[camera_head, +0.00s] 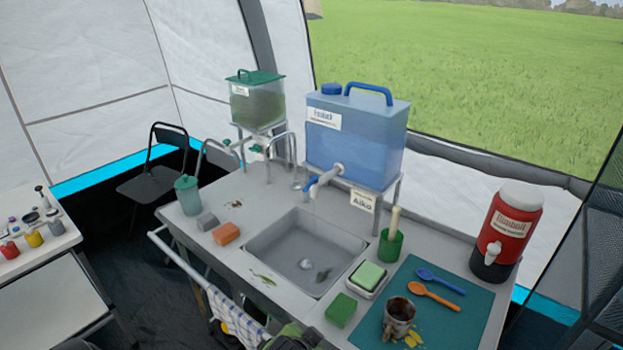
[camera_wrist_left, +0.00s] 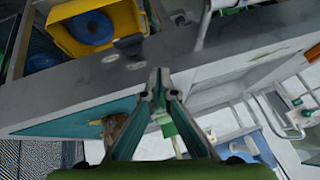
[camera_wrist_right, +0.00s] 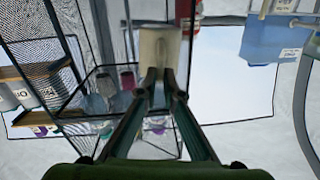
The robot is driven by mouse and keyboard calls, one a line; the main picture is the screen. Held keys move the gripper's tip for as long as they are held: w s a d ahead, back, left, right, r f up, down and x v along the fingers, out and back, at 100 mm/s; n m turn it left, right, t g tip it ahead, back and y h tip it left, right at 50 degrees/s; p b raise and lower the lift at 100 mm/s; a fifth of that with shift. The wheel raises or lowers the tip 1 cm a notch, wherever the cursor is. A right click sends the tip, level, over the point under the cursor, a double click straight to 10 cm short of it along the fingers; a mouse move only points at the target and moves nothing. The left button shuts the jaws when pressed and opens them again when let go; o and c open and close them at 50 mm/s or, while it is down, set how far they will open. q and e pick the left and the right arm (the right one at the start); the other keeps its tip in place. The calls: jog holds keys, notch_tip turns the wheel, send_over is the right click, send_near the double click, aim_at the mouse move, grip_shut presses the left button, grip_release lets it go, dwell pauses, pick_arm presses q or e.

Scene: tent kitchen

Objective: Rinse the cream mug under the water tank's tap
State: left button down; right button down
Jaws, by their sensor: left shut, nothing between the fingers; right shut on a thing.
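A mug (camera_head: 398,318) with brown stains stands on the teal mat (camera_head: 455,312) at the counter's right, its handle unclear; it also shows in the left wrist view (camera_wrist_left: 113,128). The blue water tank (camera_head: 357,135) stands on a stand behind the grey sink (camera_head: 295,262), its white tap (camera_head: 326,180) above the basin's back edge. My left gripper (camera_wrist_left: 160,85) is shut and empty near the counter's front edge. My right gripper (camera_wrist_right: 162,85) is shut on a cream-coloured thing (camera_wrist_right: 160,45) whose kind I cannot tell; it is outside the head view.
A green sponge (camera_head: 341,310), a soap dish (camera_head: 367,277), spoons and a green cup (camera_head: 390,246) stand right of the sink. A red dispenser (camera_head: 507,230) is far right. An orange brick-like sponge (camera_head: 226,233) is left. A checked towel (camera_head: 237,320) hangs in front.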

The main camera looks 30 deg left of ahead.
pick_arm(q)
jog(key=w+a+r+t+y, duration=0.25)
jog(key=w+r, duration=0.35)
jog(key=r, duration=0.3)
jog(key=w+a+r+n+t+y, duration=0.15)
jog(key=w+a+r, duration=0.35)
jog(key=r, duration=0.5)
jog(key=w+a+r+t+y, duration=0.2)
jog(key=w+a+r, duration=0.1)
jog(key=w+r, duration=0.5)
jog(key=p, duration=0.4)
send_over(310, 184)
jog(key=s+d, duration=0.2)
jog(key=d, duration=0.3)
jog(key=a+f, duration=0.1)
jog(key=f, duration=0.1)
jog(key=a+f+p, duration=0.1)
jog(key=f, duration=0.1)
jog(key=shift+s+a, duration=0.35)
jog(key=shift+s, duration=0.05)
